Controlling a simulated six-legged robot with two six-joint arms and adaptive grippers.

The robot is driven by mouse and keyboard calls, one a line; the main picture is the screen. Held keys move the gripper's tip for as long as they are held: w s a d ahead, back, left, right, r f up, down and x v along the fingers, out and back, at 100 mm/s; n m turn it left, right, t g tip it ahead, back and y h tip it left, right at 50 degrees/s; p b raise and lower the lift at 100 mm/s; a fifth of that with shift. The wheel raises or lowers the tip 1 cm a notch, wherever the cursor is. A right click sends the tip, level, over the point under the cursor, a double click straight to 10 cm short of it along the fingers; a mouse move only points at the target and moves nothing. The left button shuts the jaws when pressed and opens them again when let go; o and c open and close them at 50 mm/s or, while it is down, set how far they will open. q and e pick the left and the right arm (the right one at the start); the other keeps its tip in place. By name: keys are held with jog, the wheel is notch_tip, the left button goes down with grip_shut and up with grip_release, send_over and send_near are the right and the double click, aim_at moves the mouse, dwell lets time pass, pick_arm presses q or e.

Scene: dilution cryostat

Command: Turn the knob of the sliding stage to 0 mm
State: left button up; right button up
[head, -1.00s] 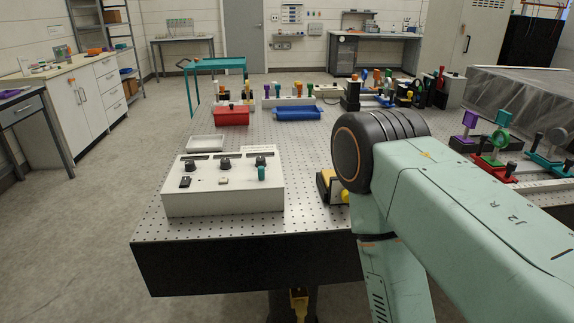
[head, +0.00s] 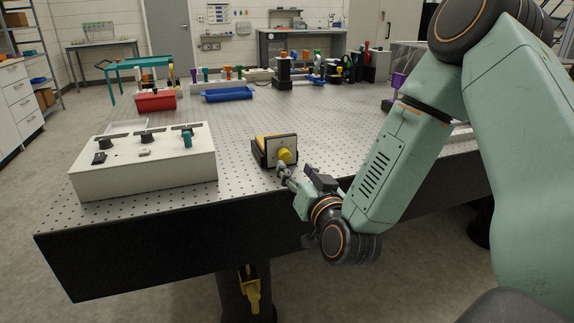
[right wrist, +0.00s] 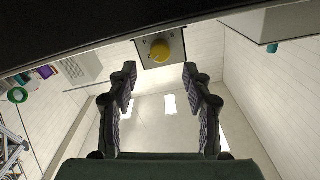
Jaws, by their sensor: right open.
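The sliding stage (head: 262,149) is a small black and yellow block with a pale front plate near the front edge of the perforated table. Its round yellow knob (head: 285,156) sticks out of the plate towards me. The knob also shows in the right wrist view (right wrist: 160,49), near the top centre, just beyond the fingertips and roughly midway between them. My right gripper (head: 284,174) is in front of and slightly below the knob. In the right wrist view its two fingers (right wrist: 160,72) are apart with nothing between them. The scale reading cannot be made out. My left gripper is out of view.
A white control box (head: 145,165) with dark knobs and a teal lever stands left of the stage. A red bin (head: 156,101) and a blue tray (head: 228,95) lie further back. The table around the stage is mostly clear. The black table edge (head: 150,255) runs below my gripper.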

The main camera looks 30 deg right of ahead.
aim_at(287, 158)
jog(key=b+x, duration=0.1)
jog(key=x, duration=0.5)
jog(key=shift+w, duration=0.3)
jog(key=shift+c, duration=0.3)
grip_shut()
